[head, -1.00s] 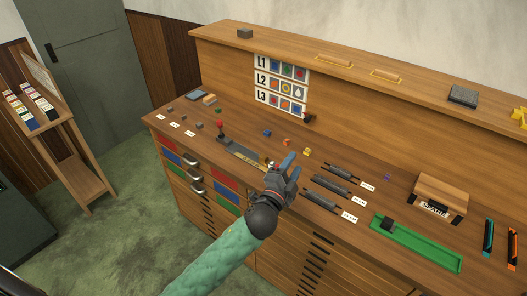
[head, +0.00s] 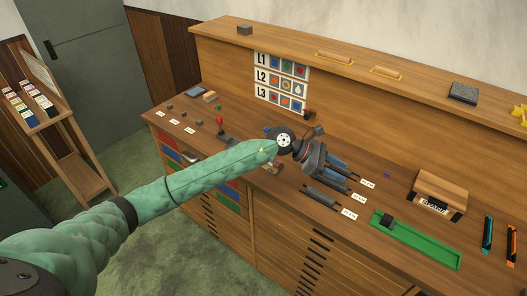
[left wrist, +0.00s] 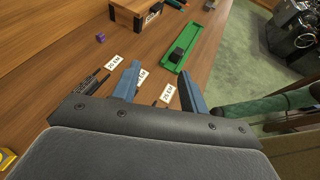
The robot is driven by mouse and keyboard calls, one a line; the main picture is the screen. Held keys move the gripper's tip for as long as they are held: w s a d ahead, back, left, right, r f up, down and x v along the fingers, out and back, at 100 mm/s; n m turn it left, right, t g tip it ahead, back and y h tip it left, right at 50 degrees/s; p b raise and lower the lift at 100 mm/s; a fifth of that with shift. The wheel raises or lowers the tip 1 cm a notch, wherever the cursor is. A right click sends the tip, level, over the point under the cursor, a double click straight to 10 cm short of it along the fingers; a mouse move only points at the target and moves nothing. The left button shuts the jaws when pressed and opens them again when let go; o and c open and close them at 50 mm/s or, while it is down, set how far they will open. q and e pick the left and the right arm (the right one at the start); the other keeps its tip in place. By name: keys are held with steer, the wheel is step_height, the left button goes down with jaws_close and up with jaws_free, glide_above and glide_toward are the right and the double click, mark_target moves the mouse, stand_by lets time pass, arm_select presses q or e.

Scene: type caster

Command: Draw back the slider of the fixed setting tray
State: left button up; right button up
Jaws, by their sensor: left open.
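A long green tray (head: 425,246) lies on the right part of the bench top. A dark block, seemingly its slider (head: 387,221), sits near its left end. The left wrist view also shows the green tray (left wrist: 206,36) and the dark block (left wrist: 177,54) beyond my fingers. My left gripper (head: 347,170) is over the bench, to the left of the tray and apart from it. Its two blue fingers (left wrist: 159,68) are spread with nothing held between them. My right gripper is in neither view.
Dark bars (head: 321,197) with white labels lie beneath and beside my gripper. A wooden box (head: 440,192) stands behind the tray. Teal and orange tools (head: 487,236) lie right of it. A red-knobbed lever (head: 219,122) stands left, behind my arm.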

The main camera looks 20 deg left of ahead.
arm_select(q)
steer(key=w+a+m+y, duration=0.1)
steer(key=w+a+y, duration=0.2)
steer(key=a, duration=0.5)
steer(key=w+a+f+m+y, duration=0.1)
steer(key=w+a+y, duration=0.3)
steer(key=a, duration=0.5)
steer(key=w+a+f+m+y, duration=0.1)
steer(key=w+a+y, duration=0.3)
steer(key=a, duration=0.5)
steer(key=shift+w+a+m+y, duration=0.1)
steer(key=shift+a+m+y, duration=0.15)
steer(key=shift+m+y, duration=0.7)
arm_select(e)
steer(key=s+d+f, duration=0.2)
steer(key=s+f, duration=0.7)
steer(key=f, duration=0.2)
arm_select(q)
steer(key=shift+f+n+y+p, duration=0.25)
steer(key=shift+f+p, duration=0.15)
step_height(320, 180, down, 7)
steer(key=p, duration=0.3)
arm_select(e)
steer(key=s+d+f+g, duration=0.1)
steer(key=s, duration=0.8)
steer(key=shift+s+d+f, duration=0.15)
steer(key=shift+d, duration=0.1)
arm_select(q)
steer(key=shift+c, duration=0.2)
